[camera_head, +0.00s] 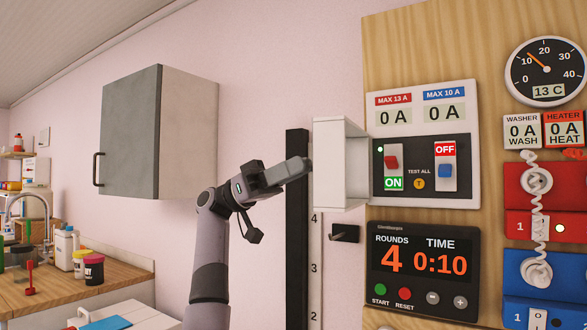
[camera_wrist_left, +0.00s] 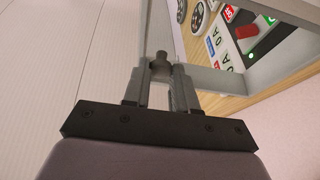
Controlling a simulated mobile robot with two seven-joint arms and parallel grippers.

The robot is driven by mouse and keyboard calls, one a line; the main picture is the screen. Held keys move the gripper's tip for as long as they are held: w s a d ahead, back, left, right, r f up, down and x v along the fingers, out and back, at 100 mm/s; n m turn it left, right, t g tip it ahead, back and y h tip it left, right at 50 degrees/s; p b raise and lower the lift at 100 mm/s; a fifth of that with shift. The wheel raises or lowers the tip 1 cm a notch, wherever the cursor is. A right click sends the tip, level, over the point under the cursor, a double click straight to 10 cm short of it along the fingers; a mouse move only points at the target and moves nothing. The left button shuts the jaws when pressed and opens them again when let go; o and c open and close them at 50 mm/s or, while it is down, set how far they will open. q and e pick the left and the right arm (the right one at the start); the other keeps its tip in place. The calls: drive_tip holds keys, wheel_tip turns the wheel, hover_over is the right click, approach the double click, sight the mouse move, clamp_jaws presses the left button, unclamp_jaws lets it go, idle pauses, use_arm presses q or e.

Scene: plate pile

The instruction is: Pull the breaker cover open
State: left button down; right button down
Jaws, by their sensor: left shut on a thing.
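The breaker cover (camera_head: 341,163) is a white box-like door, swung out to the left of the breaker panel (camera_head: 423,106). The red switch (camera_head: 391,162) by "ON" and the blue switch (camera_head: 445,170) by "OFF" are uncovered. My left gripper (camera_head: 304,166) is at the cover's outer left side. In the left wrist view, its fingers (camera_wrist_left: 160,72) are shut on a small grey knob (camera_wrist_left: 160,60) at the cover (camera_wrist_left: 147,32). The head view hides the grip itself. My right gripper is in neither view.
A timer (camera_head: 423,270) sits below the panel, with a black hook (camera_head: 344,233) left of it. A black upright strip (camera_head: 297,240) stands behind my gripper. A grey wall cabinet (camera_head: 130,135) hangs left. Red and blue units (camera_head: 535,180) with coiled cords are right.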

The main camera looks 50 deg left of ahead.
use_arm(q)
drive_tip(key=shift+f, duration=0.1)
drive_tip(key=c, duration=0.9)
unclamp_jaws()
drive_tip(key=b+v, duration=0.1)
drive_tip(key=v, duration=0.6)
